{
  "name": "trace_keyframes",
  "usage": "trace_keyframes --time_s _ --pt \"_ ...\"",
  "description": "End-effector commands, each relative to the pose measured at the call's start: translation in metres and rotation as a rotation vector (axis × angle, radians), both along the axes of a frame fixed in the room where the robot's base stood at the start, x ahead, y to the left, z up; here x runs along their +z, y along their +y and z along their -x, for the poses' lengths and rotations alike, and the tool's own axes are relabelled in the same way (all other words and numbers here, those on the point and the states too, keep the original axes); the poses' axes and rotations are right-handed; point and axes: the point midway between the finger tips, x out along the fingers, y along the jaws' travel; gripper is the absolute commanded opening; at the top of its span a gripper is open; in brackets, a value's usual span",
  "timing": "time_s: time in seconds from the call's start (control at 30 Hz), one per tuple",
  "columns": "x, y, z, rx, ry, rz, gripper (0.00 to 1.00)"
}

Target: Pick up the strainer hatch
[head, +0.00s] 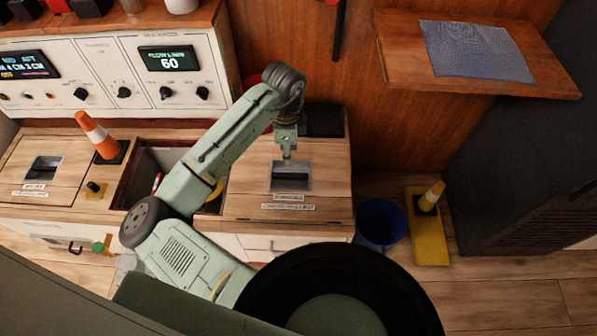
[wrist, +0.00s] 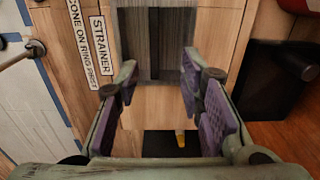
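The strainer hatch (head: 328,187) is a light wooden panel in the counter with a grey recessed pull (head: 291,186) and white labels (head: 288,206) at its front edge. In the wrist view the recess (wrist: 155,45) lies beyond my fingers, beside a label reading STRAINER (wrist: 100,45). My gripper (head: 289,153) is over the recess in the head view. In the wrist view my gripper (wrist: 158,62) is open, its purple-padded fingers wide apart with nothing between them. I cannot tell whether the fingertips touch the hatch.
Left of the hatch is an open dark well (head: 143,163), partly behind my arm. A blue bucket (head: 380,226) and a yellow board (head: 429,240) with a small cone are on the floor.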

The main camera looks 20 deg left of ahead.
Motion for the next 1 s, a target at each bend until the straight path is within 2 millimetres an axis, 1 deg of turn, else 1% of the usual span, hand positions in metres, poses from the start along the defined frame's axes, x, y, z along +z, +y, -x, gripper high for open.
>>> trace_keyframes --time_s 0.1,0.3,0.53,0.8,0.9,1.0 --pt "-0.016 0.001 0.004 0.000 0.015 0.000 0.35" --pt "-0.046 0.000 0.003 -0.001 0.009 0.000 0.35" --pt "-0.063 -0.002 0.004 0.000 0.008 0.000 0.35" --pt "-0.101 -0.006 0.007 0.000 0.008 0.000 0.35" --pt "-0.107 -0.006 0.007 -0.001 0.007 0.000 0.35" --pt "-0.108 -0.006 0.007 -0.001 0.006 0.000 0.35"
